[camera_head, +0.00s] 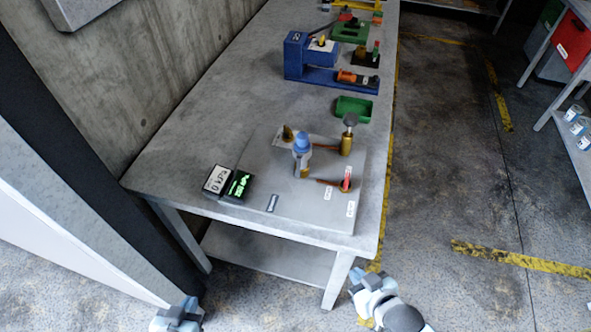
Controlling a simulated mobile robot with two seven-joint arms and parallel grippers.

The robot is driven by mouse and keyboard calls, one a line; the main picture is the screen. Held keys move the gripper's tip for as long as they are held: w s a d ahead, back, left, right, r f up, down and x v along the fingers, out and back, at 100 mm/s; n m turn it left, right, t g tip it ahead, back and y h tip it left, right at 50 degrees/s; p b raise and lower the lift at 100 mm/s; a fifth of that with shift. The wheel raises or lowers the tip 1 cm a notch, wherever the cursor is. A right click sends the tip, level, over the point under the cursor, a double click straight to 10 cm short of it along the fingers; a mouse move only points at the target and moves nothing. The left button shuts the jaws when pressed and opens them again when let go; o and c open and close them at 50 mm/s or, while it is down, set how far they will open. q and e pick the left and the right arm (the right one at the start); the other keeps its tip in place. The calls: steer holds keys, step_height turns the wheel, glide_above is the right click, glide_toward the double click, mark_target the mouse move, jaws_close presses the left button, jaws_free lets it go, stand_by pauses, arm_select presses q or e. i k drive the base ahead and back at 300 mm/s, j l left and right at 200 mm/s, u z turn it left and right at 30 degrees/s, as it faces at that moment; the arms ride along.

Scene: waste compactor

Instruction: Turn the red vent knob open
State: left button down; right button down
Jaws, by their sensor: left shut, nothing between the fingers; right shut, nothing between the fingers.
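A small red knob (346,183) sits on a brass fitting near the right front of a grey plate (310,208) on the table. White labels (350,208) lie beside it, too small to read. A copper-coloured pipe runs from it to a blue-capped part (302,142) in the middle of the plate. My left gripper (184,308) is shut and empty at the bottom edge, below and in front of the table. My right gripper (360,281) is shut and empty, low beside the table's front right corner. Both are apart from the knob.
Two small displays (228,183) stand at the plate's left; one reads 0 kPa. A brass post with a dark knob (349,121) stands behind the red knob. A green tray (354,108) and blue device (330,68) are farther back. A concrete wall borders the left; floor is free right.

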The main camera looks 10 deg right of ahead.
mark_target(346, 185)
steer(key=k+l+u, duration=0.25)
steer(key=k+u, duration=0.15)
steer(key=k+l+u, duration=0.1)
steer(key=k+u, duration=0.3)
steer(key=k, duration=0.05)
